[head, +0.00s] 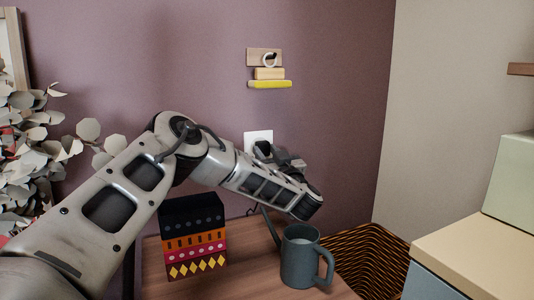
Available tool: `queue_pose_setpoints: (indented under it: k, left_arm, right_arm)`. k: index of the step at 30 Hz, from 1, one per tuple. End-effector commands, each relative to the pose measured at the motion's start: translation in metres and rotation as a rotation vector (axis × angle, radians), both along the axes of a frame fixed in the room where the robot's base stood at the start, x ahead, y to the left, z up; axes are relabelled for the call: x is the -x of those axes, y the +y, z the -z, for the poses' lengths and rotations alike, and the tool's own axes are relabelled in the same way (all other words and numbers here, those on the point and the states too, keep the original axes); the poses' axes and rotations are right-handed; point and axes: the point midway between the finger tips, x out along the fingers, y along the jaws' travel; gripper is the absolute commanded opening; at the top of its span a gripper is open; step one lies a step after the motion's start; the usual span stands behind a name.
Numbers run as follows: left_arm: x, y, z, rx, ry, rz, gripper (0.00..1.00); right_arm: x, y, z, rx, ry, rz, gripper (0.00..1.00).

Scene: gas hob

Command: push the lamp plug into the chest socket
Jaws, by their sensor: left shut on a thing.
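A white wall socket plate (258,138) is on the purple wall above the wooden chest top (240,285). My left arm reaches in from the left, and my left gripper (276,154) is at the lower right of the plate. It is shut on a dark plug (262,148), which overlaps the plate in the picture. The arm and gripper hide much of the plug and the lower plate. I cannot tell whether the prongs are in the socket or just in front of it. My right gripper is out of view.
A patterned box (193,240) and a grey watering can (300,258) stand on the chest below my left arm. A wicker basket (365,265) is to their right. A small wall rack (268,74) hangs above the socket. A leafy plant (30,150) stands at left.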

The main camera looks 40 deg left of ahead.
Motion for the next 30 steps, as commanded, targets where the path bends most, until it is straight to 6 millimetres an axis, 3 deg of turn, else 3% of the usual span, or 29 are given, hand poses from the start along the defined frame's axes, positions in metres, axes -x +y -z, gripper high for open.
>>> queue_pose_setpoints:
  k: [20, 21, 24, 30]
  left_arm:
    - [-0.005, 0.010, 0.000, -0.001, -0.001, -0.001, 0.12]
    - [-0.006, 0.010, 0.000, -0.001, -0.001, -0.001, 0.35]
    - [-0.005, 0.010, 0.000, 0.000, 0.000, 0.000, 0.57]
    - [-0.005, 0.010, 0.000, 0.001, 0.000, 0.000, 0.57]
  right_arm:
    - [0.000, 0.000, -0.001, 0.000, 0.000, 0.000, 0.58]
    - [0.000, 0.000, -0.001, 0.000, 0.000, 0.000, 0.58]
    - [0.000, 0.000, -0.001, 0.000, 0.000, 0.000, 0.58]
    - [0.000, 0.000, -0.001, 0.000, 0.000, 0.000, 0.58]
